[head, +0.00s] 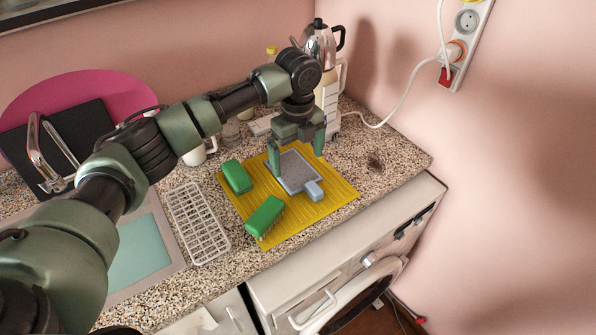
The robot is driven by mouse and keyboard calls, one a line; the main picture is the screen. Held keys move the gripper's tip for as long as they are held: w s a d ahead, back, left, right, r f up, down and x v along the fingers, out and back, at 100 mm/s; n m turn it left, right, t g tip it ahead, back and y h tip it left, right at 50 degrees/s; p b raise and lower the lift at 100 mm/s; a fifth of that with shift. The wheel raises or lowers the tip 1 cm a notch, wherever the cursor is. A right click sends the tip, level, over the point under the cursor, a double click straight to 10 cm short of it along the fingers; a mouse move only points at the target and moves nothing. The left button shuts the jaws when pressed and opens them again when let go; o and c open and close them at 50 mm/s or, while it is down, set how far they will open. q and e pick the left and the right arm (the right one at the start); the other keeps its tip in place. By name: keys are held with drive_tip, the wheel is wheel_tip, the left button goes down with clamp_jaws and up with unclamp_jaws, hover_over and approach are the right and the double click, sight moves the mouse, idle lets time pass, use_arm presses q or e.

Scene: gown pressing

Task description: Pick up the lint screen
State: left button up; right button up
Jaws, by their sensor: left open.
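The lint screen (297,170) is a flat grey panel with a pale frame and a short light-blue handle. It lies on a yellow mat (334,196) on the counter, its handle toward the front right. My left gripper (297,163) is pointing down over the back part of the screen. Its two fingers are spread apart, one near the screen's left edge and one beyond its back right. I cannot tell whether either finger touches the screen. My right gripper is not in view.
Two green brushes, one at the left (237,177) and one at the front (264,217), lie on the mat. A white wire rack (199,222) stands left of it, beside the sink. A kettle (319,45) and white cord are behind. A washing machine (345,290) is below the counter.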

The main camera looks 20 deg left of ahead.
sight(298, 175)
use_arm(q)
wheel_tip(298, 175, down, 2)
drive_tip(key=shift+w+f+p, duration=0.1)
drive_tip(key=shift+f+p, duration=0.1)
drive_tip(key=shift+p, duration=0.35)
drive_tip(key=f, duration=0.2)
drive_tip(key=shift+w+a+f, duration=0.1)
drive_tip(key=shift+w+f, duration=0.1)
drive_tip(key=shift+f, duration=0.1)
drive_tip(key=c, duration=1.4)
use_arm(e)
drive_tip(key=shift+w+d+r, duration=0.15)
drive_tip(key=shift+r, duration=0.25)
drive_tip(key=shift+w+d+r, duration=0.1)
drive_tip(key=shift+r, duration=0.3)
use_arm(q)
drive_tip(key=shift+r, duration=0.1)
